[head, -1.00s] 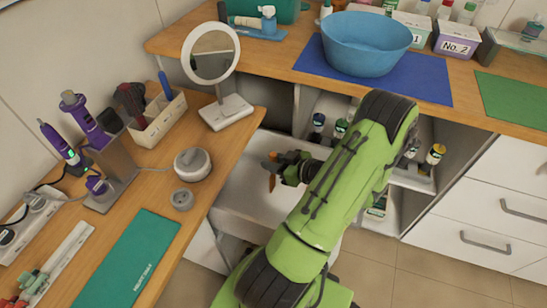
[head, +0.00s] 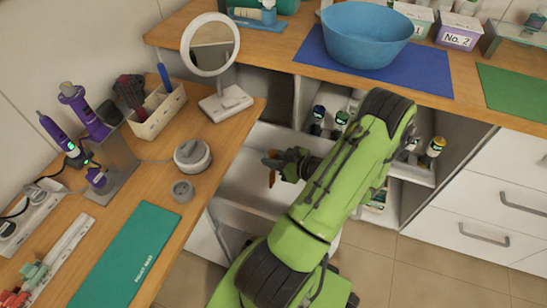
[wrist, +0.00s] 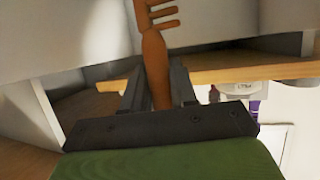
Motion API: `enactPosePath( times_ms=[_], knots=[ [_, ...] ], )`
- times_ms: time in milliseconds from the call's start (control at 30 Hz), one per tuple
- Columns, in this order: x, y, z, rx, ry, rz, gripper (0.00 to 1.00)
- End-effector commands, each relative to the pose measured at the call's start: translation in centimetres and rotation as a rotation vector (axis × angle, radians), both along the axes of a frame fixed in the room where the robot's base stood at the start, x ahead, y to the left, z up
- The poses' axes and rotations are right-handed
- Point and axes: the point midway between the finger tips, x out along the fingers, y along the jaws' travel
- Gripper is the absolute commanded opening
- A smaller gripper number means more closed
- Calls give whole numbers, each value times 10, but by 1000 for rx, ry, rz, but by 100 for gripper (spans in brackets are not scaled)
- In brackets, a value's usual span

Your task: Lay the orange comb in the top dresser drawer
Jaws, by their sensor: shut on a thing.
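The orange comb (head: 271,179) is held in my gripper (head: 277,164) and hangs from the fingertips over the open white drawer (head: 240,187) beside the left wooden top. In the wrist view the comb (wrist: 155,60) shows its handle between the two dark fingers (wrist: 158,88), with its teeth at the top of the picture. My gripper is shut on the handle. The comb looks apart from the drawer floor, but its exact height is hard to tell. My arm hides the drawer's right part.
Shelves with bottles (head: 433,148) lie behind my arm. A blue bowl (head: 366,38) sits on the back counter.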

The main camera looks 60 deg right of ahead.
Motion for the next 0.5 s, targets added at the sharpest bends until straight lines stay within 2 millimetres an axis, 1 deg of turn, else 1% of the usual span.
enactPosePath(
  times_ms=[500],
  knots=[
    [0,0,-8,1,0,0,0]
  ],
)
